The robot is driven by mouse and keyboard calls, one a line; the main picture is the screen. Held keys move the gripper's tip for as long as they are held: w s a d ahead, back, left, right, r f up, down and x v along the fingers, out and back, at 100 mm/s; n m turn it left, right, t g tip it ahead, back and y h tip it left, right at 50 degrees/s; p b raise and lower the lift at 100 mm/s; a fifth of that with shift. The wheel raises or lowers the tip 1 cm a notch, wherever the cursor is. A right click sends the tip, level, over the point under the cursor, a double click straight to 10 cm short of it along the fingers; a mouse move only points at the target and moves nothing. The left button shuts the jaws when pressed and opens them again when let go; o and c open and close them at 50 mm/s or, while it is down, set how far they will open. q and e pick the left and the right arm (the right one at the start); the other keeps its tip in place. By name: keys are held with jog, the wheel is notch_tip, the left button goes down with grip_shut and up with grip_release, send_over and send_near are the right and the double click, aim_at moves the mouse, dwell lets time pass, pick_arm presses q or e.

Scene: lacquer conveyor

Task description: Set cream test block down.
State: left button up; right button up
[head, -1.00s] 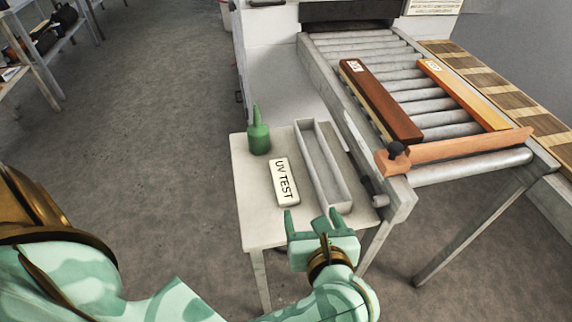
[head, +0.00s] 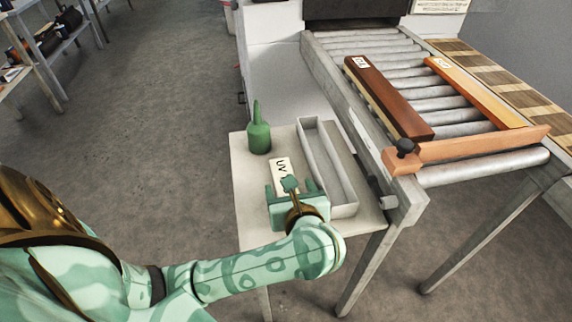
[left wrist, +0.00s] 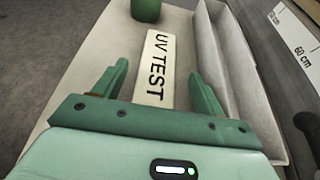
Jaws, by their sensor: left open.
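The cream test block (head: 279,168), lettered "UV TEST", lies flat on the small pale side table (head: 250,226). In the head view my left gripper (head: 290,186) is over its near part and hides much of it. In the left wrist view the block (left wrist: 156,68) lies between and beyond the two fingers of my left gripper (left wrist: 157,85). The gripper is open, with a gap on each side of the block. My right gripper is not in view.
A green bottle (head: 259,130) stands behind the block. A long grey tray (head: 343,210) lies along its right side. The roller conveyor (head: 407,94) holds a brown plank (head: 385,97) and an orange-edged plank (head: 478,92), behind an orange stop bar (head: 480,147).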

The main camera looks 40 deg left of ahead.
pick_arm(q)
jog(key=b+x, duration=0.1)
jog(key=x, duration=0.2)
jog(key=shift+w+a+f, duration=0.15)
jog(key=shift+a+f, duration=0.05)
jog(key=shift+a, duration=0.1)
jog(key=shift+r, duration=0.1)
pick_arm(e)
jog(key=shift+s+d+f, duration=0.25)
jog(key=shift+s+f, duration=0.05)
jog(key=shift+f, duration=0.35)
pick_arm(q)
jog(key=c, duration=1.1)
jog(key=shift+c, duration=0.2)
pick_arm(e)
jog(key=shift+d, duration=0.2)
